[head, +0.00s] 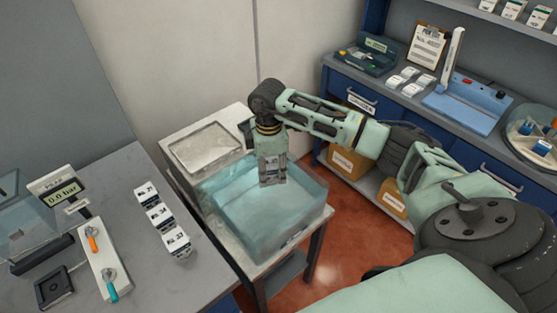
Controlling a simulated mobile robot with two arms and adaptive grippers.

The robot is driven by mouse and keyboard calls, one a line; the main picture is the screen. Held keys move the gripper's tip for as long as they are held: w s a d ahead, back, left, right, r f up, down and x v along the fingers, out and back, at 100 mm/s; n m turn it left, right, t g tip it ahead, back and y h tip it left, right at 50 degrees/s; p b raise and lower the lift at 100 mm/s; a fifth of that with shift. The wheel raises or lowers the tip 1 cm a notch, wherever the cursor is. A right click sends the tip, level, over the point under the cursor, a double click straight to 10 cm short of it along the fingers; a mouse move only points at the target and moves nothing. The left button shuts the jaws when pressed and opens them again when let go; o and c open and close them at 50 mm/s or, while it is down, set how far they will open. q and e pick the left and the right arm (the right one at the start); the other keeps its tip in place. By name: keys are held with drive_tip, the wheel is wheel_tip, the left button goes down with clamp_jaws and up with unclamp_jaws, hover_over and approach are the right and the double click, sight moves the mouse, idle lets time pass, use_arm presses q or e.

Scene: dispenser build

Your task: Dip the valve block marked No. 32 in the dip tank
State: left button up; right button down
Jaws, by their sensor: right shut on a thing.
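My right gripper (272,178) reaches in from the right and points straight down over the dip tank (312,211). It is shut on what looks like a valve block, mostly hidden by the gripper. No number on it can be read. The dip tank is a clear-walled open tank of pale blue liquid on a stand. The gripper's lower end overlaps the liquid in the picture; I cannot tell whether the held block touches it. My left gripper is not in view.
Several white-labelled blocks stand in a row on the left table, among them one (177,243) apparently marked No. 33. A shallow tray (205,146) lies behind the tank. A blue workbench with devices (467,104) stands at the back right.

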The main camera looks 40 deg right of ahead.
drive_tip(key=shift+w+a, duration=0.1)
drive_tip(key=shift+w, duration=0.05)
drive_tip(key=shift+a, duration=0.1)
drive_tip(key=shift+a+f+b, duration=0.3)
drive_tip(key=shift+f+b, duration=0.1)
drive_tip(key=shift+b, duration=0.1)
drive_tip(key=shift+f, duration=0.35)
drive_tip(key=f+b, duration=0.3)
drive_tip(key=shift+d+f, duration=0.15)
drive_tip(key=shift+d, duration=0.1)
wheel_tip(320, 180, down, 14)
drive_tip(key=b, duration=1)
drive_tip(key=shift+a+r+b, duration=0.1)
drive_tip(key=shift+r+b, duration=0.1)
drive_tip(key=shift+b, duration=0.2)
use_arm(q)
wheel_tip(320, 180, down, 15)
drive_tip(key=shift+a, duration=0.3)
use_arm(e)
drive_tip(key=shift+f, duration=0.1)
